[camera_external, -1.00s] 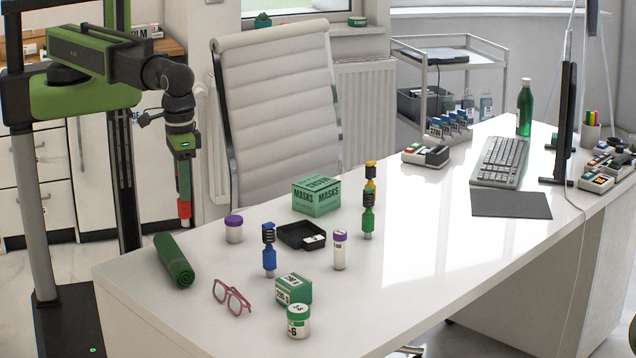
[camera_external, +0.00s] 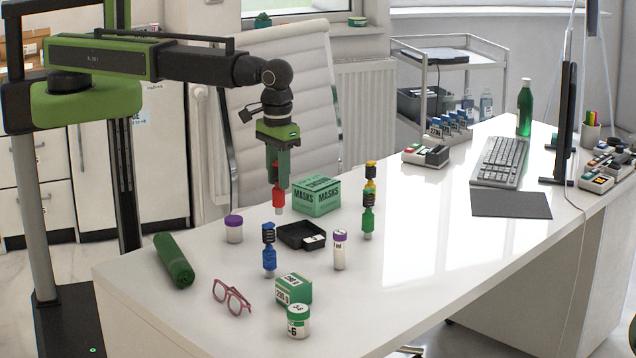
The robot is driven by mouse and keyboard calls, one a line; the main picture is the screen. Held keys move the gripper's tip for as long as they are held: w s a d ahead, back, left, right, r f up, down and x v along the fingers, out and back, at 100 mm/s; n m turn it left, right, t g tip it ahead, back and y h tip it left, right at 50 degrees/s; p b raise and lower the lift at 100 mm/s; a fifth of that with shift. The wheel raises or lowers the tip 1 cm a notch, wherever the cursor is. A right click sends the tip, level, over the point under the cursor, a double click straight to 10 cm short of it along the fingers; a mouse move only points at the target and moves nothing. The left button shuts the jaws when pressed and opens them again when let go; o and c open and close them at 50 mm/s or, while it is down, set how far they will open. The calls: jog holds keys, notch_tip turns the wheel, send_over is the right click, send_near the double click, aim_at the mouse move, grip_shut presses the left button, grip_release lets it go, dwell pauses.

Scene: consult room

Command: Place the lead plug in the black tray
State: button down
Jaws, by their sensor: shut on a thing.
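My gripper (camera_external: 280,178) points down, shut on a red lead plug (camera_external: 279,198) with a pale metal tip, held upright. In the picture the plug is above and slightly left of the black tray (camera_external: 292,238), with a gap between them. The tray lies on the white desk (camera_external: 210,288) and has a small white item or label at its right side. A blue plug (camera_external: 268,250) stands in front of the tray to the left. A yellow and green plug or pair of stacked plugs (camera_external: 369,205) stands to the right.
A green masks box (camera_external: 317,197) is just behind the tray. Purple-capped containers stand left (camera_external: 234,231) and right (camera_external: 339,251) of it. The desk's middle right is clear.

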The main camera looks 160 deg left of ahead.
jog(key=a+f+b, duration=0.4)
jog(key=f, duration=0.1)
jog(key=s+a+f+b, duration=0.1)
jog(key=a+f+b, duration=0.1)
jog(key=f+b, duration=0.1)
jog(key=shift+a+f, duration=0.1)
jog(key=shift+w, duration=0.1)
jog(key=c, duration=1.1)
grip_release()
notch_tip(320, 180, up, 12)
jog(key=p, duration=1.2)
jog(key=shift+r, duration=0.2)
